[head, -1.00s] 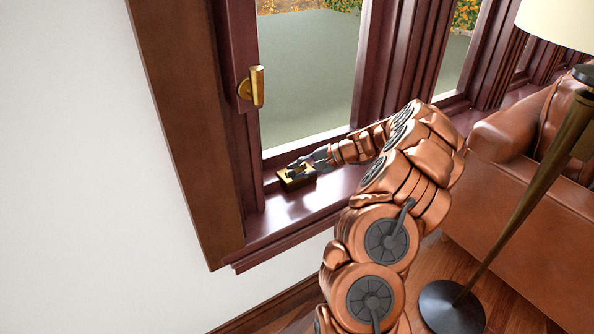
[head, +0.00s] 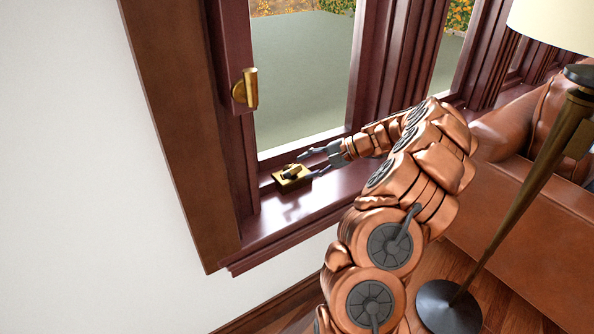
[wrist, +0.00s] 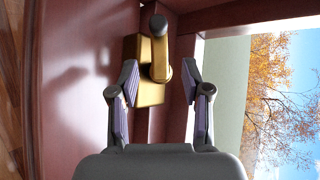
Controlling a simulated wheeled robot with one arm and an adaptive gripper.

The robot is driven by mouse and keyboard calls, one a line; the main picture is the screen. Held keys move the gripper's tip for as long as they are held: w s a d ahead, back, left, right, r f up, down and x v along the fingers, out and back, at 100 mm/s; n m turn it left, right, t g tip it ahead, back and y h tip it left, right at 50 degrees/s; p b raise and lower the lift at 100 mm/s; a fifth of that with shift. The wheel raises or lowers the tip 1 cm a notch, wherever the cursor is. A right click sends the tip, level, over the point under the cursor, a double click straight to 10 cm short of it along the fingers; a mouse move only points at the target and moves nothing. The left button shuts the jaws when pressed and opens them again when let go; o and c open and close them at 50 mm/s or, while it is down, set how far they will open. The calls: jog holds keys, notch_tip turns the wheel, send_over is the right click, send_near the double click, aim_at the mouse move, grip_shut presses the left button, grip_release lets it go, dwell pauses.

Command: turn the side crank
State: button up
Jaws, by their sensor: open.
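The side crank (head: 293,177) is a small brass box with a short brass arm on the window sill, near the lower left corner of the window. In the wrist view the brass crank (wrist: 149,92) lies ahead, with a dark round knob (wrist: 158,25) at the far end of its arm. My gripper (head: 314,164) is just to the right of the crank, fingers spread and pointing at it. In the wrist view my gripper (wrist: 159,80) is open, and the near end of the crank shows between the fingertips. I cannot tell whether a finger touches it.
A brass latch (head: 247,90) is on the window frame above the crank. The dark red sill (head: 285,215) is clear in front of the crank. A floor lamp (head: 515,210) and a brown leather sofa (head: 515,185) stand to the right of my arm.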

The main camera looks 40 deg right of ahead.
jog(key=v, duration=0.6)
jog(key=shift+s, duration=0.15)
